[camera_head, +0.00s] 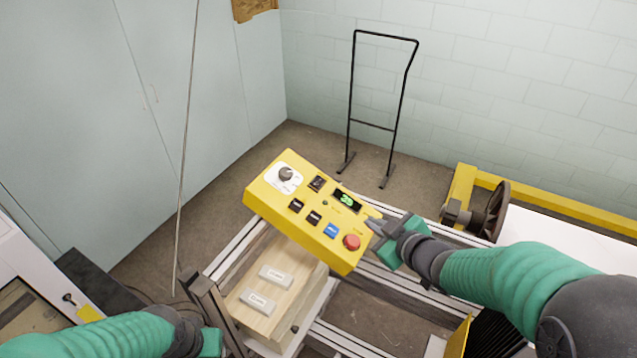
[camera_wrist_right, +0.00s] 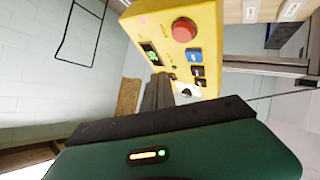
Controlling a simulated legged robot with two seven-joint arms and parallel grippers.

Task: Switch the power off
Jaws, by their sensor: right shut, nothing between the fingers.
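A yellow control box (camera_head: 262,196) stands in the middle of the head view. A grey rotary knob (camera_head: 286,174) on a white plate is at its upper left. A lit green display (camera_head: 346,199), several dark buttons, a blue button (camera_head: 331,230) and a red round button (camera_head: 351,242) are also on its face. My right gripper (camera_head: 374,226) is shut and empty, its tips by the box's right edge near the red button. In the right wrist view, the shut fingers (camera_wrist_right: 158,92) point toward the box (camera_wrist_right: 150,22); contact is unclear. My left gripper (camera_head: 211,343) is at the lower edge, its fingers unclear.
A wooden block (camera_head: 298,262) with two white labelled pieces (camera_head: 258,302) lies below the box on a metal frame. A black stand (camera_head: 372,125) is behind. A thin cord (camera_head: 187,120) hangs at left. A dark wheel (camera_head: 497,211) and yellow beam (camera_head: 560,207) are at right.

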